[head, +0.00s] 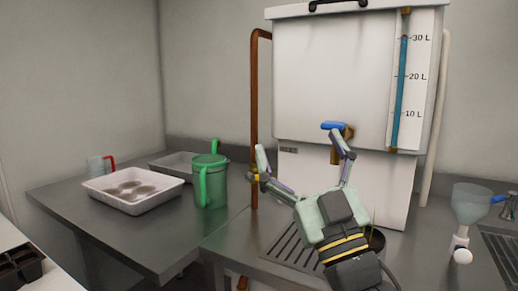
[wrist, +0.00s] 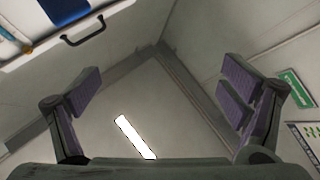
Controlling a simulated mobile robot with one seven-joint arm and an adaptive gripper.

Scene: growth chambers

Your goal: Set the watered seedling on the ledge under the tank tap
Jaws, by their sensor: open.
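The white tank (head: 330,70) stands at the back right with a brass tap and blue handle (head: 332,126) on its front. A slatted drain ledge (head: 280,246) lies below the tap. A dark pot (head: 377,241) with a thin green shoot (head: 372,217) stands to the right of my wrist, partly hidden by it. My gripper (head: 303,153) is open and empty, raised in front of the tank with its fingers pointing up, apart from the pot. In the wrist view the spread fingers (wrist: 165,88) hold nothing and face the ceiling.
A green watering jug (head: 210,183), a white tray (head: 130,192) with round shapes in it, and a red-handled cup (head: 98,166) stand on the left table. A brown pipe (head: 254,100) rises left of the tank. A funnel-topped bottle (head: 468,205) stands at right.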

